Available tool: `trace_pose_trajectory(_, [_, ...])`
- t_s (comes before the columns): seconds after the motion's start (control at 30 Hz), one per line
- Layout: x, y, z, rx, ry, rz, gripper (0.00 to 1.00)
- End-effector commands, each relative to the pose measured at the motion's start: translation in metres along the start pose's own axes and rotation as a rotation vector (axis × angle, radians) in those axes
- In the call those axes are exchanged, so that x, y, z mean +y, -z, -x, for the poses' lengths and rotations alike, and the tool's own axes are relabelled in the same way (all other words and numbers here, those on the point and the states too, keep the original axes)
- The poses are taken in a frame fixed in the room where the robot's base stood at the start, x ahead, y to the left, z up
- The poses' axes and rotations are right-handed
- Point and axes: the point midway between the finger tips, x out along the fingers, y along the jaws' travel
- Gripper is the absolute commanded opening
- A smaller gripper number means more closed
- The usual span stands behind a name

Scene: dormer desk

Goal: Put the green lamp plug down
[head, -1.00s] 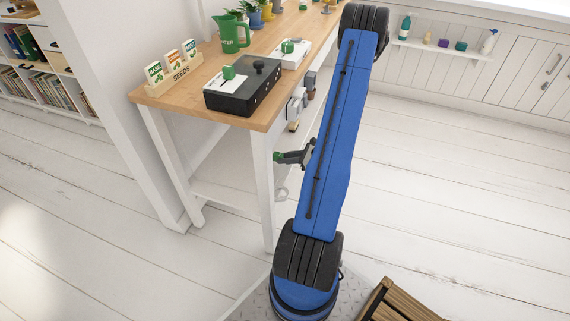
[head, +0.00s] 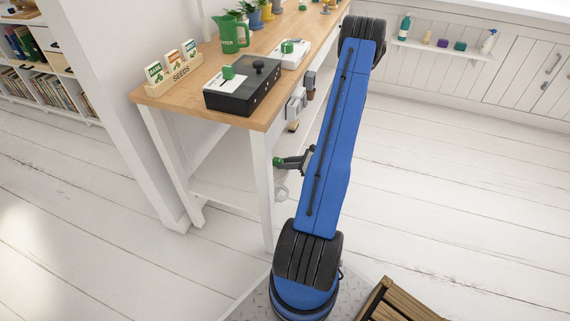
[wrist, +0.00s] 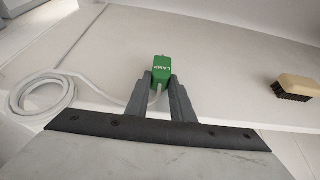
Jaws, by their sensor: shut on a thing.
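The green lamp plug (wrist: 161,70), marked LAMP, is between the fingertips of my gripper (wrist: 160,84) in the wrist view. My gripper is shut on it. A pale cable runs from the plug to a coil on the left. In the head view the plug (head: 278,161) shows as a small green end at my gripper (head: 285,162), beside the desk's front leg and below the desktop. A white lower shelf lies under the plug in the wrist view; I cannot tell whether the plug touches it.
The coiled cable (wrist: 42,95) lies left of the plug. A brush (wrist: 295,88) with dark bristles lies on the shelf at the right. White sockets (head: 296,103) are on the desk's side. A wooden crate (head: 400,303) stands at the bottom right.

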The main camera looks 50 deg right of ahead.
Motion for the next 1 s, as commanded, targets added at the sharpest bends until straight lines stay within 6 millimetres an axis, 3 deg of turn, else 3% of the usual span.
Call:
trace_pose_trajectory(0.03, [0.001,0.009,-0.003,0.017,-0.002,-0.005,0.0])
trace_pose_trajectory(0.13, [0.001,0.01,-0.003,0.017,-0.001,-0.006,0.0])
trace_pose_trajectory(0.17, [0.001,0.01,-0.003,0.017,-0.002,-0.006,0.26])
trace_pose_trajectory(0.23, [0.001,0.01,-0.004,0.017,-0.001,-0.006,0.39])
trace_pose_trajectory(0.57, [0.001,-0.002,0.001,0.016,-0.001,-0.005,0.4])
trace_pose_trajectory(1.0, [-0.001,-0.005,0.081,0.012,0.003,-0.004,0.4])
